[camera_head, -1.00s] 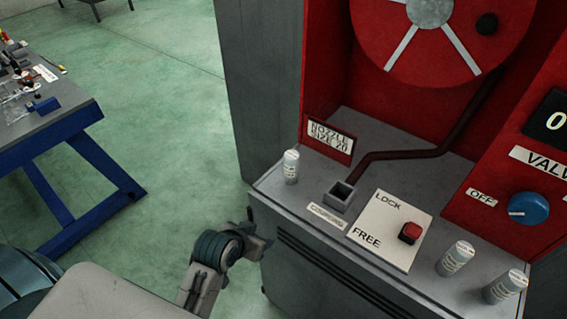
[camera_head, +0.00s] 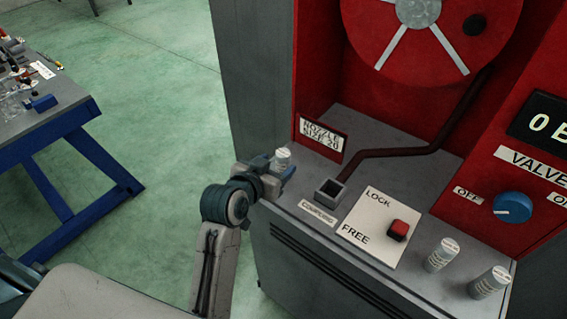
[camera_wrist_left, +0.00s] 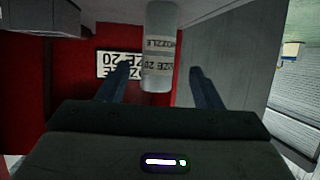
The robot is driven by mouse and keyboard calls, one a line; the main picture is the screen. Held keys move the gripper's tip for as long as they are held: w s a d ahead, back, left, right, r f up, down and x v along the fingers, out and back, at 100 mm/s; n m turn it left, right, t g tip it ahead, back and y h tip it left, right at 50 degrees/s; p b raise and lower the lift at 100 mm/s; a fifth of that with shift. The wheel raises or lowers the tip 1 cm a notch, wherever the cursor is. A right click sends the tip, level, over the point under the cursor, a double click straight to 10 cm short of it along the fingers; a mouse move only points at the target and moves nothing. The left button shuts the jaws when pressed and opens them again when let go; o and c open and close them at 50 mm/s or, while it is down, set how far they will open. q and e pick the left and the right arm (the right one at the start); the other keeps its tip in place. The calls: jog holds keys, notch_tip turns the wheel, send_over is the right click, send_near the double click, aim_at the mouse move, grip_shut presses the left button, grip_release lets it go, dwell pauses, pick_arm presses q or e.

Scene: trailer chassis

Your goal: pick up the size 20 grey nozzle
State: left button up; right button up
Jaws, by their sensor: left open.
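The size 20 grey nozzle (camera_head: 283,156) is a small pale grey cylinder with a printed label, standing at the left corner of the grey counter. In the left wrist view the nozzle (camera_wrist_left: 158,50) shows between my two fingers, its label reading "NOZZLE" and "20" upside down. My left gripper (camera_head: 279,172) is open around or just in front of the nozzle, and its fingers hide the nozzle's lower part in the head view. In the left wrist view gaps show between the nozzle and the fingers. My right gripper is not in view.
A "NOZZLE SIZE 20" sign (camera_head: 322,134) stands behind the nozzle. The square coupling socket (camera_head: 330,192) and the LOCK/FREE plate (camera_head: 366,226) with a red button (camera_head: 397,230) are to the right. Two similar cylinders (camera_head: 441,254) (camera_head: 489,282) stand farther right.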

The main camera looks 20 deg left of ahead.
pick_arm(q)
jog(key=p+x, duration=0.2)
jog(key=x, duration=0.3)
jog(key=shift+w+d+f, duration=0.1)
jog(key=shift+w+d, duration=0.05)
jog(key=shift+d, duration=0.05)
jog(key=shift+w+f, duration=0.2)
jog(key=shift+w, duration=0.05)
jog(key=shift+s, duration=0.1)
jog(key=c, duration=1.2)
